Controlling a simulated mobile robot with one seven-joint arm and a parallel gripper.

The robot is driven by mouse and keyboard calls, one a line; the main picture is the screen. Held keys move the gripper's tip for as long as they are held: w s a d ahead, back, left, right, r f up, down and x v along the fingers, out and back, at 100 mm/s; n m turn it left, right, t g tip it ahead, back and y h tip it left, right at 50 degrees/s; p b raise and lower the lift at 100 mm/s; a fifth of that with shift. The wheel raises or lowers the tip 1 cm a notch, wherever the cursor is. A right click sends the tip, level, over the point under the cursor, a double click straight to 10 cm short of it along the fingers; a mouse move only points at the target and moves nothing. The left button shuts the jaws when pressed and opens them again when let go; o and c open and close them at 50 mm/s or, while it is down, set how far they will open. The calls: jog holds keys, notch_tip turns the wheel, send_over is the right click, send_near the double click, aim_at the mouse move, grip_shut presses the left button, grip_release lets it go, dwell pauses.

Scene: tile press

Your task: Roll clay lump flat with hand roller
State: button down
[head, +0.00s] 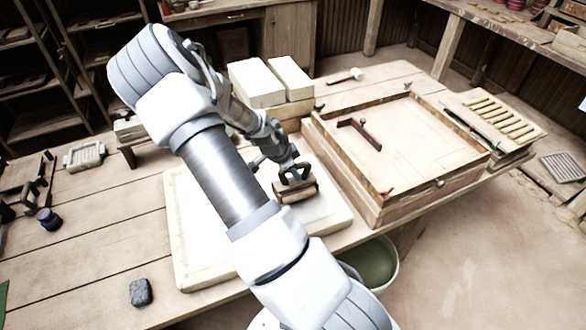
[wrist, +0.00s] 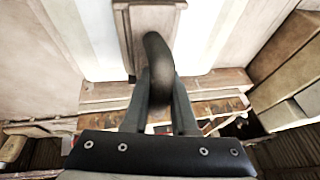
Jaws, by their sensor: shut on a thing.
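The hand roller (head: 297,192) is a brown wooden body with a dark curved handle. It is at the right part of a pale slab (head: 335,213) on the table; I cannot tell whether it touches the surface. My gripper (head: 291,170) is shut on its handle. In the wrist view the dark handle (wrist: 157,50) rises between the two fingers of my gripper (wrist: 160,85), with the roller's wooden body (wrist: 150,18) beyond over a white surface. I cannot make out the clay lump; my arm hides part of the slab.
A shallow wooden frame box (head: 425,150) stands right of the slab, with a dark red-brown tool on it. Pale blocks (head: 257,84) are stacked behind. A dark grey lump (head: 141,292) lies front left. A bucket (head: 372,264) is below the table edge.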

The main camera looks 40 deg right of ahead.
jog(key=shift+s+a+f, duration=0.1)
jog(key=shift+s+f, duration=0.05)
jog(key=shift+s, duration=0.2)
jog(key=shift+w+d, duration=0.2)
jog(key=shift+w, duration=0.55)
jog(key=shift+w+d, duration=0.2)
jog(key=shift+w, duration=0.5)
jog(key=shift+s+a+f, duration=0.1)
jog(key=shift+s, duration=0.2)
jog(key=shift+s+a, duration=0.1)
jog(key=shift+s, duration=0.35)
jog(key=shift+r, duration=0.25)
notch_tip(320, 180, up, 7)
jog(key=p, duration=0.5)
jog(key=shift+p, duration=0.35)
jog(key=shift+w+f, duration=0.1)
jog(key=shift+f, duration=0.05)
